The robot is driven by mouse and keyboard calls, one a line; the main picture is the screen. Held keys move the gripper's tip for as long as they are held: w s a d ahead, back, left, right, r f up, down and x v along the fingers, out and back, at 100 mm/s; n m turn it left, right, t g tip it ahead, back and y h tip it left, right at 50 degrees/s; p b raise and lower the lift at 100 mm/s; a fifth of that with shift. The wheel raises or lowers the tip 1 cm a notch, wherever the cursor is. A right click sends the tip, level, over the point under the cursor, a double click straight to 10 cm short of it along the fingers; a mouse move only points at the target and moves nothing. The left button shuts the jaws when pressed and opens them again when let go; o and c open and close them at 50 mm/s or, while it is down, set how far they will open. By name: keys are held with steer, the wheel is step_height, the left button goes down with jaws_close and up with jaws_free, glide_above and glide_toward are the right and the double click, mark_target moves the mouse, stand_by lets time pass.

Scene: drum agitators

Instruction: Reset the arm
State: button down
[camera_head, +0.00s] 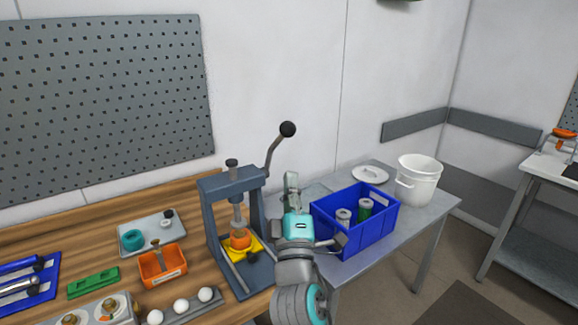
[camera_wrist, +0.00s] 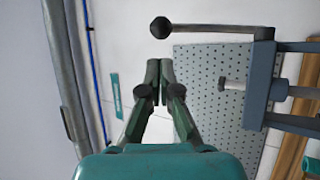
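My arm rises in the middle of the head view, between the bench press and the blue crate. My gripper (camera_head: 291,184) points up at its end. In the wrist view its two fingertips (camera_wrist: 159,72) meet side by side with nothing seen between them, so it is shut and empty. It is clear of the press (camera_head: 231,190) on its left and the blue crate (camera_head: 376,224) on its right. The press lever (camera_wrist: 215,29) and its black knob show at the upper right of the wrist view, apart from the fingers.
The wooden bench (camera_head: 98,226) carries a grey tray (camera_head: 165,222), an orange bin (camera_head: 162,268), a green part (camera_head: 93,283) and several white balls. An orange piece (camera_head: 240,239) sits under the press. A white bucket (camera_head: 418,181) and lid (camera_head: 370,174) stand behind the crate.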

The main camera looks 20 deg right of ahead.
steer(key=s+f+m+g+y, duration=0.1)
steer(key=s+f+g+y, duration=0.15)
steer(key=s+f, duration=0.95)
steer(key=s+f+m+g+y, duration=0.25)
steer(key=s+f, duration=0.65)
steer(key=f, duration=0.7)
steer(key=s+d+f+m+g, duration=0.1)
steer(key=s+m, duration=0.3)
steer(key=s, duration=0.9)
steer(key=s+d+f+m+g, duration=0.2)
steer(key=s+f+m, duration=0.2)
steer(key=s, duration=1)
steer(key=shift+s+m, duration=0.3)
steer(key=shift+m, duration=0.05)
steer(key=c, duration=1.9)
jaws_free()
steer(key=shift+f, duration=0.1)
